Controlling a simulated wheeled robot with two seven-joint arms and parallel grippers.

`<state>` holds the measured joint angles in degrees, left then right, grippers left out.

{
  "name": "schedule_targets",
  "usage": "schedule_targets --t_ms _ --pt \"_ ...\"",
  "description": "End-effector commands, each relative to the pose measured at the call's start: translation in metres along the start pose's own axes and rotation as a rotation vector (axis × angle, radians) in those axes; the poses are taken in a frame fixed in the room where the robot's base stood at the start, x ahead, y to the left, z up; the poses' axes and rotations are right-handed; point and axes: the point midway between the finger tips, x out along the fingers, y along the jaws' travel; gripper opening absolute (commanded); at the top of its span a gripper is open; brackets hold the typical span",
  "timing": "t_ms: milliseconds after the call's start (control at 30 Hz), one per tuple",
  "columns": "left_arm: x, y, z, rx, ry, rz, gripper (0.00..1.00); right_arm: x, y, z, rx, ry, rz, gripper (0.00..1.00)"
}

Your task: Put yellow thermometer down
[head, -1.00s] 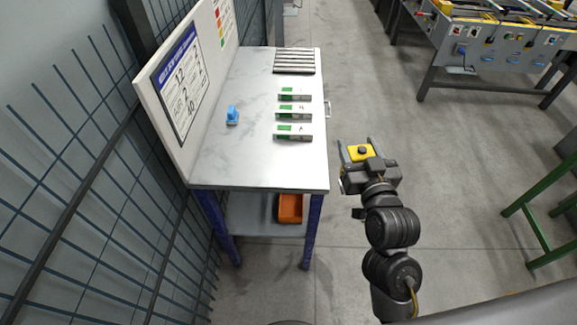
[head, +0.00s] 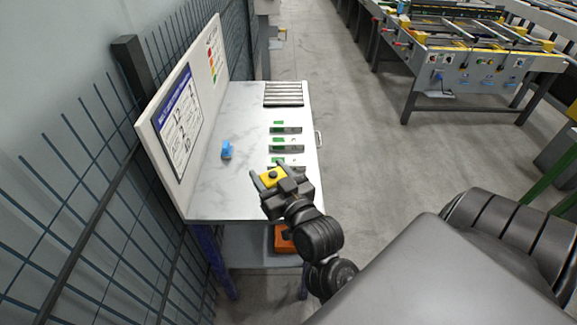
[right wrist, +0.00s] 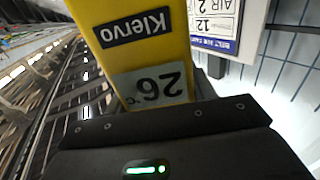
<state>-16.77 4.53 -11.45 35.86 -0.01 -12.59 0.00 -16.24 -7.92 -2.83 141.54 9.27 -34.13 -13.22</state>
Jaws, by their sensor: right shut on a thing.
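The yellow thermometer (head: 271,177) is held in my right gripper (head: 268,180), over the near right part of the marble-topped table (head: 225,203) in the head view. In the right wrist view the thermometer (right wrist: 150,55) fills the upper middle, with a "Klervo" label and a display reading 26 °C, upside down. My right gripper is shut on it. Whether its underside touches the table cannot be told. My left gripper is not in view.
A slatted rack (head: 284,94) lies at the far end. A white board (head: 182,110) borders the left. An orange bin (head: 283,240) sits below.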

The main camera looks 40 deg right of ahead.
Motion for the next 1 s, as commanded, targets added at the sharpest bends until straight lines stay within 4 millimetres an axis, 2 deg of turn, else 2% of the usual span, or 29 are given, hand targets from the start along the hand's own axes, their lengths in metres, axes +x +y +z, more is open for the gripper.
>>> schedule_targets --t_ms 33,100,200,367,467,800,900,1000 --pt "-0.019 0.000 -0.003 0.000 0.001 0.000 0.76 -0.008 0.014 -0.016 0.001 -0.002 0.039 0.38" --pt "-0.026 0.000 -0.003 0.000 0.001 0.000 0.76 -0.017 0.029 -0.021 -0.001 -0.001 0.083 0.38" --pt "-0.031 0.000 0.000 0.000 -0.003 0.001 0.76 -0.025 0.042 -0.024 -0.006 0.000 0.122 0.38" --pt "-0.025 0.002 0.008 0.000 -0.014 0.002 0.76 -0.025 0.047 -0.019 -0.008 0.003 0.133 0.38" --pt "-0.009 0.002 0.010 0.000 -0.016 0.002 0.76 -0.016 0.052 -0.010 -0.009 0.007 0.132 0.38" --pt "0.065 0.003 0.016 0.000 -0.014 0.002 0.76 0.031 0.084 0.018 -0.011 0.010 0.132 0.38" --pt "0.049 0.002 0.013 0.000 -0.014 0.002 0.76 0.051 0.098 0.018 -0.017 -0.002 0.131 0.38" --pt "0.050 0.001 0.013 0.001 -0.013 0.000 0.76 0.064 0.106 0.040 -0.013 -0.005 0.132 0.38"
